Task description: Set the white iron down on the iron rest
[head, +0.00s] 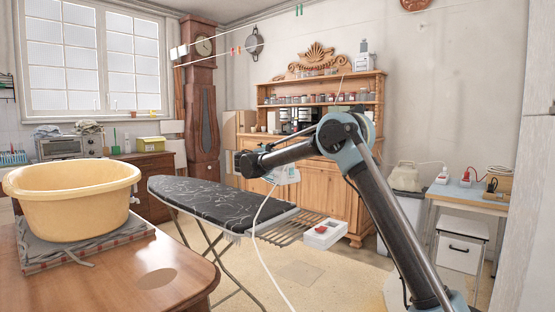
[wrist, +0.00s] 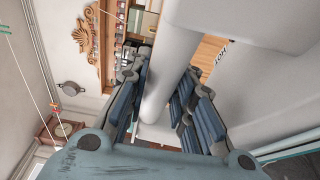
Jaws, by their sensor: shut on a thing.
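The white iron (wrist: 255,85) fills the right of the wrist view. My gripper (wrist: 162,88) is shut on its thick white handle (wrist: 168,60), one dark padded finger on each side. In the head view my arm partly covers the gripper and iron, a small pale shape (head: 286,175) in the air above the right part of the ironing board (head: 215,203). A white cord (head: 256,218) hangs from it. The iron rest (head: 288,228), a grey wire rack at the board's right end, looks empty. The iron is above it and apart from it.
A white box with a red part (head: 324,234) sits at the rack's right end. A wooden table (head: 150,272) with a yellow tub (head: 72,203) stands front left. A wooden dresser with jars (head: 318,190) is behind the board. A small table (head: 480,192) is at right.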

